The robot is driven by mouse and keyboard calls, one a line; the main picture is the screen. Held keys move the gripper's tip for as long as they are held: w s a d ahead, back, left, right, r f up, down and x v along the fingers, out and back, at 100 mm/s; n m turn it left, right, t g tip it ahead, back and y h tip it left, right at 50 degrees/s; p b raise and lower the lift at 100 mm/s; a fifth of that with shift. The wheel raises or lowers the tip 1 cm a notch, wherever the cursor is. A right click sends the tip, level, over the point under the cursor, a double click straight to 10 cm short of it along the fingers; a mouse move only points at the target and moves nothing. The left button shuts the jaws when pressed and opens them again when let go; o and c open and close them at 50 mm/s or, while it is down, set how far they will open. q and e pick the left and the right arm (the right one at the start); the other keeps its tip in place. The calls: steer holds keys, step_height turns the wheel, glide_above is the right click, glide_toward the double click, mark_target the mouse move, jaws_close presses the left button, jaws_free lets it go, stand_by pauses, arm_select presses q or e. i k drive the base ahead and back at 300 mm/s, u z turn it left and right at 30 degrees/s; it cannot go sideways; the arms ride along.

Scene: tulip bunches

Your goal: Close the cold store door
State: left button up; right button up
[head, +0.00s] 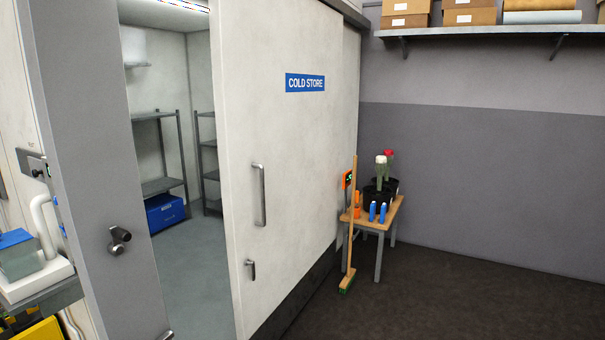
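The cold store door (295,140) is a large pale sliding panel with a blue "COLD STORE" sign (305,83). It stands open, with the doorway gap to its left showing the room inside. A vertical metal bar handle (260,195) is near the door's left edge. A smaller dark latch (250,269) sits below it. The grey door frame post (105,170) on the left carries a metal knob-like fitting (119,240). Neither of my grippers can be made out in the head view.
Inside are metal shelves (160,150) and a blue box (165,212). A small wooden table (375,218) with flowers and bottles, and a broom (350,235), stand right of the door. A bench with a scale-like device (40,270) is at left. Dark floor (440,300) is clear at right.

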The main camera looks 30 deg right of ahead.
mark_target(277, 66)
steer(key=z, duration=0.35)
steer(key=k, duration=0.45)
steer(key=z, duration=1.25)
steer(key=i, duration=0.65)
steer(key=z, duration=0.55)
steer(key=i, duration=1.95)
steer(key=z, duration=0.2)
steer(key=i, duration=2)
steer(key=u, duration=0.8)
steer(key=i, duration=1.4)
steer(key=u, duration=1.25)
